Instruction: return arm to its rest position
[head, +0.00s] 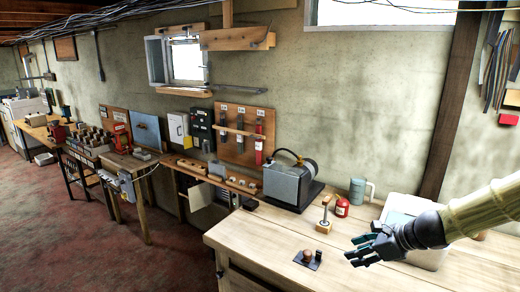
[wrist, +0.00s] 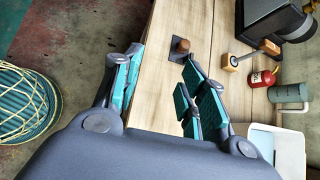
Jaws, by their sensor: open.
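My gripper (head: 362,249) is open and empty in the head view, held above the right part of the light wooden bench (head: 262,243). My arm reaches in from the right edge. In the wrist view my gripper (wrist: 160,95) shows its teal finger pads spread apart with nothing between them. A small dark plate with a round brown knob (head: 308,257) lies on the bench to the left of the gripper, apart from it. It also shows beyond the fingers in the wrist view (wrist: 181,47).
A grey machine (head: 290,183) stands further back. A woven basket (wrist: 25,103) is at left in the wrist view.

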